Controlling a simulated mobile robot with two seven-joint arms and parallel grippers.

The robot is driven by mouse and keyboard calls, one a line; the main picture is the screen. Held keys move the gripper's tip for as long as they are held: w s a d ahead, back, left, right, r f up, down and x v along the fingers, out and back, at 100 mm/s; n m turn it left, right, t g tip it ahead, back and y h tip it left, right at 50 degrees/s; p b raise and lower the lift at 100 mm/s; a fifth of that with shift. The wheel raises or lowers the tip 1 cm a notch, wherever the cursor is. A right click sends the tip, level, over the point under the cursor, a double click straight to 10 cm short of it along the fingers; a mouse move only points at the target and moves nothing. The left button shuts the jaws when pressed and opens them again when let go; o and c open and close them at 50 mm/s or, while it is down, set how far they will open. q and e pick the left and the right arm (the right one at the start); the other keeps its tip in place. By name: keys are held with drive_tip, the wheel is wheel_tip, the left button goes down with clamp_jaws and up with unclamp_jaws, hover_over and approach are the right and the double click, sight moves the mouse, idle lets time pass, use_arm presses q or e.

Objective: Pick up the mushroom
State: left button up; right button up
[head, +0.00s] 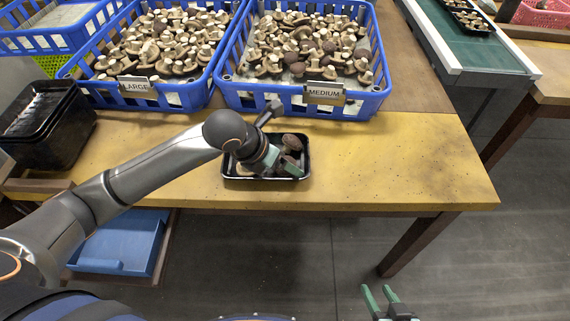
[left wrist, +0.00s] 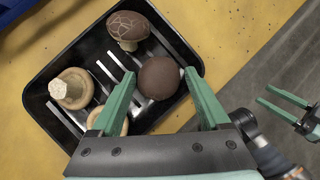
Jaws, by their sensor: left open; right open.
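A black tray (head: 307,160) on the table holds several mushrooms. In the left wrist view, a round brown mushroom (left wrist: 160,79) lies between the fingertips of my left gripper (left wrist: 160,73). The left gripper is open over the tray; whether a finger touches the cap I cannot tell. A cracked brown mushroom (left wrist: 127,28) and a pale stem-up mushroom (left wrist: 72,90) lie beyond and to the left. Another pale mushroom (left wrist: 122,127) is partly hidden by the left finger. My right gripper (head: 376,289) is open and empty, low in front of the table.
Blue crates labelled LARGE (head: 135,86) and MEDIUM (head: 325,95) stand behind the tray, full of mushrooms. Stacked black trays (head: 42,125) stand at the left. A green conveyor (head: 478,50) runs at the back right. The table (head: 410,160) right of the tray is clear.

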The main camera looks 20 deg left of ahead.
use_arm(q)
drive_tip(key=shift+c, duration=0.2)
drive_tip(key=c, duration=0.6)
